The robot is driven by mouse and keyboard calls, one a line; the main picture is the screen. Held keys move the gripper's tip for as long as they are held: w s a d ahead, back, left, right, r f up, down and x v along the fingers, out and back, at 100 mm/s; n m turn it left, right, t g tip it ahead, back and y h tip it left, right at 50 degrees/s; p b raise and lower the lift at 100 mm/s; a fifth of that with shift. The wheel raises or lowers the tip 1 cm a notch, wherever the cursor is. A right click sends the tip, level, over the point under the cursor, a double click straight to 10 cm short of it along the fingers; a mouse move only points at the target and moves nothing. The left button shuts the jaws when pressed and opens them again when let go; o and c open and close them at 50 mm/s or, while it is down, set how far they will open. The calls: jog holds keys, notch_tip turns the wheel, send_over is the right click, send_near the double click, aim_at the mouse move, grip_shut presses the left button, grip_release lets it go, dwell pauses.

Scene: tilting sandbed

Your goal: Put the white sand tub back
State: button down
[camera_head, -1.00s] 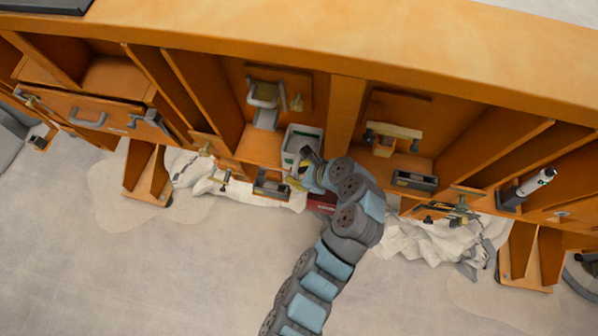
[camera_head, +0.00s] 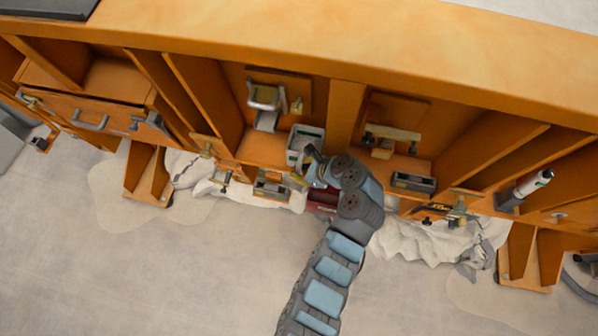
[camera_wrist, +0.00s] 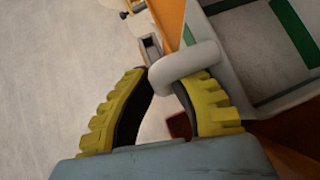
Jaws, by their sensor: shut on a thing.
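The white sand tub (camera_head: 305,147) is a pale box with green markings. It sits in the orange shelf opening left of the central post, at the shelf's front edge. In the wrist view the tub (camera_wrist: 240,38) fills the upper right, with a rounded pale handle (camera_wrist: 186,66) on its near side. My gripper (camera_head: 302,177) reaches the tub's front from below. In the wrist view, the yellow ridged fingers of my gripper (camera_wrist: 168,80) are around the handle, shut on it. Whether the tub's base rests fully on the shelf cannot be seen.
A grey scoop-like holder (camera_head: 265,105) stands behind and left of the tub. A small level-like block (camera_head: 271,187) lies left of my gripper, and another (camera_head: 413,182) lies right of the post (camera_head: 345,112). A dark red object (camera_head: 322,201) is just below my gripper.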

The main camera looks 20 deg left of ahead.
jog(key=shift+f, duration=0.85)
jog(key=shift+w+a+f, duration=0.1)
jog(key=shift+w+f, duration=0.25)
jog(key=shift+w, duration=0.05)
jog(key=c, duration=1.1)
grip_release()
jog(key=shift+c, duration=0.2)
jog(key=b+v, duration=0.1)
jog(key=v, duration=1.1)
